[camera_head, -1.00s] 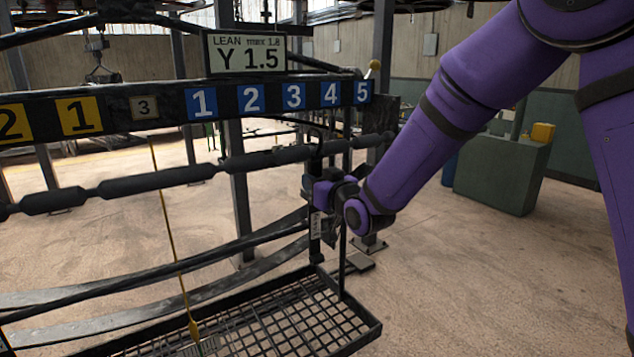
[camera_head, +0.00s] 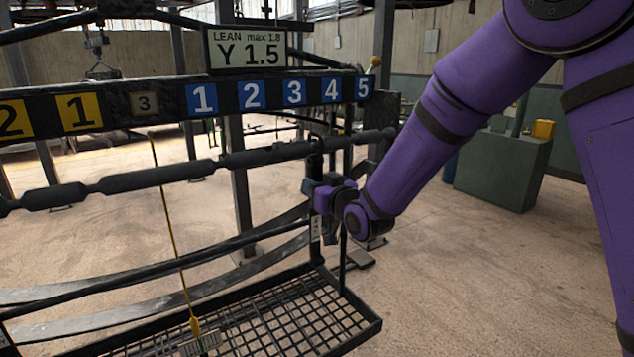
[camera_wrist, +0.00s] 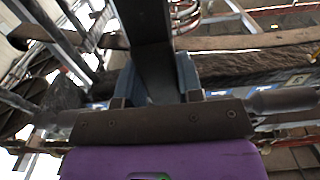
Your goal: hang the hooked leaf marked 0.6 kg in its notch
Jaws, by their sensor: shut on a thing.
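My gripper (camera_head: 314,192) is shut on a dark, narrow upright leaf with a small pale tag (camera_head: 316,229); the tag's writing is too small to read. The leaf also shows between my fingers in the wrist view (camera_wrist: 150,50). The leaf's upper end is at the dark notched bar (camera_head: 270,154), below the blue 4 plate (camera_head: 331,91). I cannot tell whether its hook rests in a notch. The leaf's lower part hangs above the right end of the mesh tray (camera_head: 372,325).
The lean sign (camera_head: 247,50) reads Y 1.5, max 1.8. Blue plates 1 to 5 and yellow plates line the dark beam. A yellow pointer (camera_head: 172,235) hangs over the mesh tray. A green cabinet (camera_head: 500,170) stands behind my arm. Floor at right is open.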

